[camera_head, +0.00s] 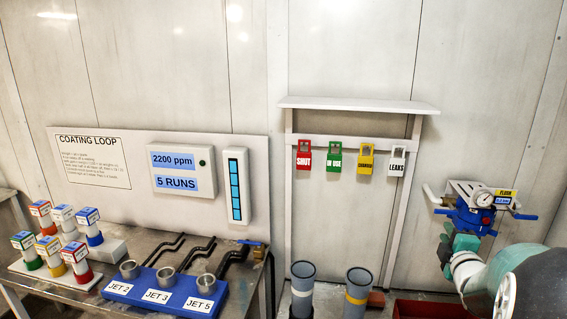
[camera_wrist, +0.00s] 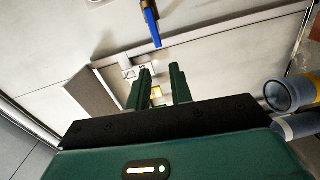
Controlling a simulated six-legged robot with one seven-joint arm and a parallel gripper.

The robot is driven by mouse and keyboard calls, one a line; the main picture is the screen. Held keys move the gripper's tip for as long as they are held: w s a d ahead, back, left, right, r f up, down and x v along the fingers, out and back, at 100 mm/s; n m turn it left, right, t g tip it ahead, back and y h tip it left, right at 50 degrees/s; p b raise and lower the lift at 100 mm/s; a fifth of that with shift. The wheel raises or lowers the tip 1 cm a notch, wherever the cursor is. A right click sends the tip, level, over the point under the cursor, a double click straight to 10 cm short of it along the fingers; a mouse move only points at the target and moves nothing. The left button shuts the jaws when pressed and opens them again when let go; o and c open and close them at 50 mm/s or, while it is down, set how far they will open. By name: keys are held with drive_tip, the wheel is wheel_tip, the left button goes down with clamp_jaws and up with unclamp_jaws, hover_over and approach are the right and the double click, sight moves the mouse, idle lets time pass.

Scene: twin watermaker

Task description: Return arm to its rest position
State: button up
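My arm reaches in from the right edge of the head view. My green gripper (camera_head: 447,243) is at its end, just below and in front of a blue valve body (camera_head: 474,215) with a round gauge. I cannot tell from this view whether they touch. In the wrist view the two green fingers of my gripper (camera_wrist: 160,82) stand apart with nothing between them; pale wall and a small yellow patch show through the gap. A blue handle (camera_wrist: 151,22) is beyond the fingertips, higher in the picture and apart from them.
A rack with hanging tags (camera_head: 350,160) is on the wall left of the valve. Two grey cylinders (camera_head: 302,289) stand below it. A bench at left holds a blue jet block (camera_head: 165,293) and several coloured blocks. A red tray (camera_head: 430,309) lies below my gripper.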

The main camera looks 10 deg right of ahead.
drive_tip(key=s+a+r+m+g, duration=0.25)
drive_tip(key=a+m, duration=0.25)
drive_tip(key=a, duration=0.4)
drive_tip(key=s+a+f+m+g+y, duration=0.1)
drive_tip(key=s+a+m+g, duration=0.3)
drive_tip(key=s+a, duration=0.6)
drive_tip(key=s+a+f+m+g+y, duration=0.2)
drive_tip(key=s+a+m+g+y, duration=0.2)
drive_tip(key=s+a, duration=0.7)
drive_tip(key=a, duration=0.3)
drive_tip(key=shift+s+f+m+g, duration=0.2)
drive_tip(key=shift+s+m+g, duration=0.05)
drive_tip(key=shift+m+g, duration=0.15)
